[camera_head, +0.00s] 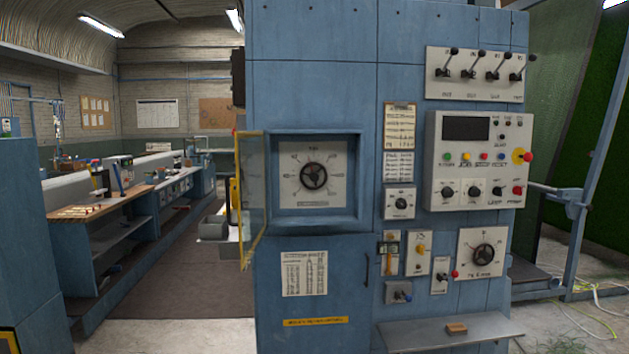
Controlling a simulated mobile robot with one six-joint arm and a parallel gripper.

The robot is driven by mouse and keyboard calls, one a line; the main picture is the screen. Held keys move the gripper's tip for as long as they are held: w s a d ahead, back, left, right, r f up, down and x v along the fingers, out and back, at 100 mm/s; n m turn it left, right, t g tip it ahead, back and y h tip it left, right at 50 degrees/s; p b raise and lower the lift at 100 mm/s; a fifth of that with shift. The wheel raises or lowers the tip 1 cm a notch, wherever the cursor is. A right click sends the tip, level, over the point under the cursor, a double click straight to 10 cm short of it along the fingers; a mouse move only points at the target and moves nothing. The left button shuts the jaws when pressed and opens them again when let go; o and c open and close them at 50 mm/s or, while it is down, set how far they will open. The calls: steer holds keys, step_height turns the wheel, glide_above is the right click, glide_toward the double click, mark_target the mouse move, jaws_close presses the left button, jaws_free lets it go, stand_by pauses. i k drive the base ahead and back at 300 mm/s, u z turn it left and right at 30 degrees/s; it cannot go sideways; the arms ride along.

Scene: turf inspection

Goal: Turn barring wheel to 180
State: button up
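A clear, yellow-edged door (252,200) stands swung open at the recess's left side. A second round black wheel or knob (484,254) sits on a smaller white dial plate at the lower right. The labels do not show clearly which one is the barring wheel. My gripper is not in view.
Right of the recess are a lever panel (478,74), a button panel (480,160) with a red button, and small switches.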

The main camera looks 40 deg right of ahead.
mark_target(313, 176)
steer(key=z, duration=0.05)
steer(key=i, duration=0.9)
steer(key=u, duration=0.05)
